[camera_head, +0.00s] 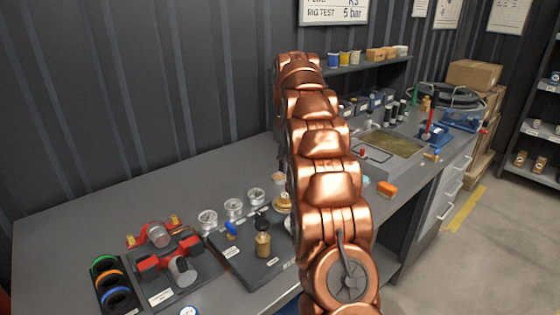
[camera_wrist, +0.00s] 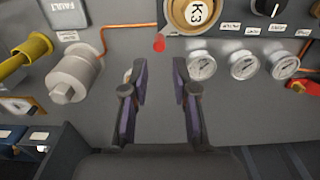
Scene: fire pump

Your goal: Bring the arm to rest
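My copper-coloured arm (camera_head: 325,150) stands raised in the middle of the head view, in front of the workbench. My gripper (camera_wrist: 158,75) shows in the wrist view with its two dark purple fingers apart and nothing between them. It faces a grey panel (camera_wrist: 160,115). The gripper cannot be made out in the head view. A round part marked K3 (camera_wrist: 193,14) and a small red part (camera_wrist: 159,43) lie above the fingertips in the wrist view. Whether the fingers touch the panel cannot be told.
Several gauges (camera_wrist: 243,65) sit right of my fingers; a grey cylindrical fitting (camera_wrist: 75,78) and a yellow part (camera_wrist: 22,58) sit left. The workbench (camera_head: 100,215) carries a red valve assembly (camera_head: 165,255), a dark plate (camera_head: 262,270) and a grey basin (camera_head: 385,150). Open floor (camera_head: 500,240) lies right.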

